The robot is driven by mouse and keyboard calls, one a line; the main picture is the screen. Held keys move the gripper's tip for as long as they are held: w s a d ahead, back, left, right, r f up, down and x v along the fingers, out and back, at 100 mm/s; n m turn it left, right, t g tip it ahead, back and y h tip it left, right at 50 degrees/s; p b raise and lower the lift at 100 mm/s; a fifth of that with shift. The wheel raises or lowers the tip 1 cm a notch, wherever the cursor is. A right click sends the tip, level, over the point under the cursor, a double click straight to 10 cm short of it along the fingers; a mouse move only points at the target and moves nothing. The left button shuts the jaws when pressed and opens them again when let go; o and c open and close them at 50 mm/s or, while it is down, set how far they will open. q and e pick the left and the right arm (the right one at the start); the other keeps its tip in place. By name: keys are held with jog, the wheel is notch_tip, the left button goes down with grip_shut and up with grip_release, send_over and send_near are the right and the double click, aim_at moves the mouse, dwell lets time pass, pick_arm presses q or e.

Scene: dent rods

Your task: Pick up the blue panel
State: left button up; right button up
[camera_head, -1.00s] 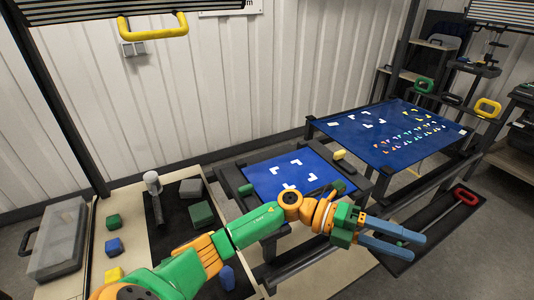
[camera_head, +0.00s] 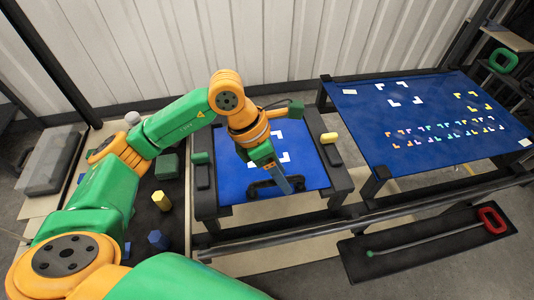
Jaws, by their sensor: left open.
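A blue panel (camera_head: 312,172) with white corner marks lies flat in a dark frame at the middle of the view. My left arm reaches in from the left and bends down over it. My right gripper is not in view.
A larger blue board (camera_head: 385,125) with white marks and rows of small coloured marks stands at the right. A dark tray (camera_head: 430,250) holds a rod with a red handle (camera_head: 492,220). Green knobs and a yellow knob (camera_head: 329,138) sit on the frame. Coloured blocks lie left.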

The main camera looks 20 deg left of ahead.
pick_arm(q)
jog(key=shift+x, duration=1.2)
jog(key=shift+w+d+f, duration=0.1)
jog(key=shift+w+d, duration=0.1)
jog(key=shift+a, duration=0.1)
grip_shut()
